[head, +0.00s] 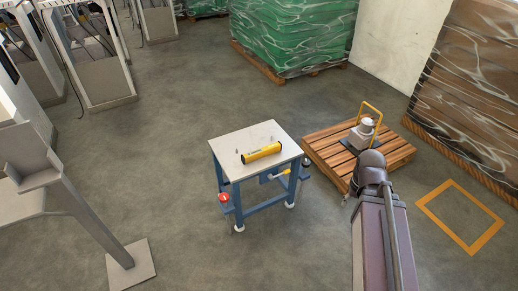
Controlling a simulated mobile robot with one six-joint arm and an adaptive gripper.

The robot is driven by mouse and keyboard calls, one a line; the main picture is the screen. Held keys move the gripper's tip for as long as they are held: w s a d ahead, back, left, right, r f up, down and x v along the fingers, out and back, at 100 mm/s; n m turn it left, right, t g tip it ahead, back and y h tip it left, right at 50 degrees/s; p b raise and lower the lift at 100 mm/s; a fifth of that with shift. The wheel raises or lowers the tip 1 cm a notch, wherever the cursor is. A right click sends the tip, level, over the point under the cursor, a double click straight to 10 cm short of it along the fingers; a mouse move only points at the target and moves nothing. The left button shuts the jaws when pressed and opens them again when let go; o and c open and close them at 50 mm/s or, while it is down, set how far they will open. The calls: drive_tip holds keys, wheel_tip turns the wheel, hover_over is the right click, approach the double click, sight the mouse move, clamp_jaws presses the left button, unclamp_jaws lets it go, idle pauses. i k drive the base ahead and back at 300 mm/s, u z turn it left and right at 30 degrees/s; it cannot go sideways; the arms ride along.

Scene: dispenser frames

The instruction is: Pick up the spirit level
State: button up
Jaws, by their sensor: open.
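The spirit level (262,152) is a yellow bar with dark markings and a dark end. It lies on the pale top of a small blue-legged table (238,138) in the middle of the head view, slanting up to the right. One of my arm links rises at the lower right, to the right of the table and apart from it. My gripper cannot be made out in this view. Nothing is seen touching the level.
A wooden pallet (398,155) with a grey device and yellow handle (371,108) stands right of the table. Red and dark parts hang at the table's sides. Green wrapped goods (290,35) stand behind. A grey post (88,225) stands left. Floor left of the table is clear.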

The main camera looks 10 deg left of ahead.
sight(267, 151)
drive_tip(key=u, duration=0.65)
drive_tip(key=i, duration=0.9)
drive_tip(key=u, duration=0.65)
